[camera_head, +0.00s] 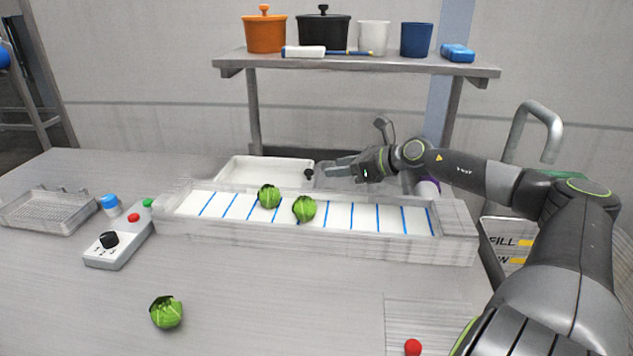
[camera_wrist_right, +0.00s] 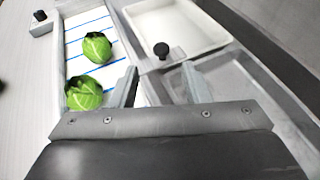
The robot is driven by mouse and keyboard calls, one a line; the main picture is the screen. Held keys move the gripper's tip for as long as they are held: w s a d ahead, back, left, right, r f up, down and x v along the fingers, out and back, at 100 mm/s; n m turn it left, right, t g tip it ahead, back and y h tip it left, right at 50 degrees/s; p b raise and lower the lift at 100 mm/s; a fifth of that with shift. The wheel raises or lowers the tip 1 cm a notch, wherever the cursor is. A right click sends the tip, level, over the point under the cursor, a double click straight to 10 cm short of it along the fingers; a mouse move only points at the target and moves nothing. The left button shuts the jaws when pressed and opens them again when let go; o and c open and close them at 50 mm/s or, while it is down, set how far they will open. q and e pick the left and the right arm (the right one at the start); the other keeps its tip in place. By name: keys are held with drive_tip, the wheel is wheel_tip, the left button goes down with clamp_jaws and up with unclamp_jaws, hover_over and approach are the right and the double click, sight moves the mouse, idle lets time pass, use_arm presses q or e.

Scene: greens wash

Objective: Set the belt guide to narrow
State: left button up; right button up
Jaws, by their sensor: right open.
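The belt (camera_head: 355,216) is white with blue cross lines and sits in a pale trough; it also shows in the right wrist view (camera_wrist_right: 74,30). A black knob (camera_head: 309,173) stands at the belt's far side, by the white tray's right end. In the right wrist view the knob (camera_wrist_right: 161,50) stands on a grey strip between belt and tray. I take it for the guide's handle; its setting cannot be read. My right gripper (camera_head: 334,168) is open and empty, just right of the knob. In the wrist view the knob lies ahead, between the finger lines (camera_wrist_right: 161,82). My left gripper is not seen.
Two green heads (camera_head: 304,208) lie on the belt, another (camera_head: 166,312) on the table. A control box (camera_head: 118,240) with a black dial stands left of the belt. A white tray (camera_head: 232,168) lies behind it. A shelf (camera_head: 360,65) with pots spans the back.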

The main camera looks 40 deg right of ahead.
sight(311, 171)
drive_tip(key=b+x, duration=0.3)
drive_tip(key=x, duration=0.3)
drive_tip(key=shift+d+b, duration=0.1)
drive_tip(key=shift+b, duration=0.3)
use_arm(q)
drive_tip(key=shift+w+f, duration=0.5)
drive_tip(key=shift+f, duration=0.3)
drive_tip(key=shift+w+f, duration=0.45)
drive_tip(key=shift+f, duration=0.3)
use_arm(e)
drive_tip(key=shift+w+f, duration=0.4)
drive_tip(key=shift+w, duration=0.4)
clamp_jaws()
